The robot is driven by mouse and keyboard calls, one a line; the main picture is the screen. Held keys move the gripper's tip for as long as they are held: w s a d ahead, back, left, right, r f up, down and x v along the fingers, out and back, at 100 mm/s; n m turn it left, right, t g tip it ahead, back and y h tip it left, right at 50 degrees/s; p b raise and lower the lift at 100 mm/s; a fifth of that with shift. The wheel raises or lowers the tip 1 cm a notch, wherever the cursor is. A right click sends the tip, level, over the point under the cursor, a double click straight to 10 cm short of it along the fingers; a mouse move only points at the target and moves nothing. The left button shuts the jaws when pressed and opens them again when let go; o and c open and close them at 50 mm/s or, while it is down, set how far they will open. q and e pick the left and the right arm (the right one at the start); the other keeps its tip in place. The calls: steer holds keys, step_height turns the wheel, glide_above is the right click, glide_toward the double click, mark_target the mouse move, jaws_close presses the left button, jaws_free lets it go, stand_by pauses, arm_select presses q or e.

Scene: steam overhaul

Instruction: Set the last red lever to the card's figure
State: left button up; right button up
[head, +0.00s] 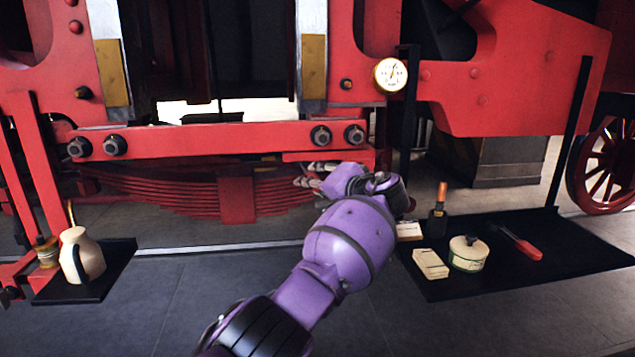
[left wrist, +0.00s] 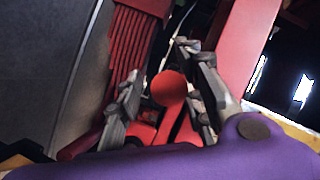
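A round red knob (left wrist: 169,88) shows in the left wrist view, with red bars below it that may be its lever. My left gripper (head: 308,176) is in front of the red frame beam in the head view, fingers pointing left. In the left wrist view its grey fingers (left wrist: 165,88) are spread, one on either side of the knob, with a small gap visible on the left. I cannot tell whether the right finger touches it. My purple arm hides the lever in the head view. A cream card (head: 410,231) lies at the dark tray's left end; its figure is unreadable.
A white gauge (head: 391,74) is on the red frame. The right dark tray (head: 560,262) holds a cream box (head: 430,263), a round tin (head: 468,253), an orange-topped bottle (head: 439,215) and a red-handled tool (head: 522,243). A jug (head: 77,256) stands on the left tray (head: 112,268).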

arm_select(q)
steer(key=shift+r, duration=0.15)
steer(key=shift+d, duration=0.1)
steer(key=shift+s+d+r, duration=0.1)
steer(key=shift+s+d, duration=0.05)
steer(key=v, duration=1.1)
steer(key=shift+s, duration=0.25)
steer(key=shift+d, duration=0.15)
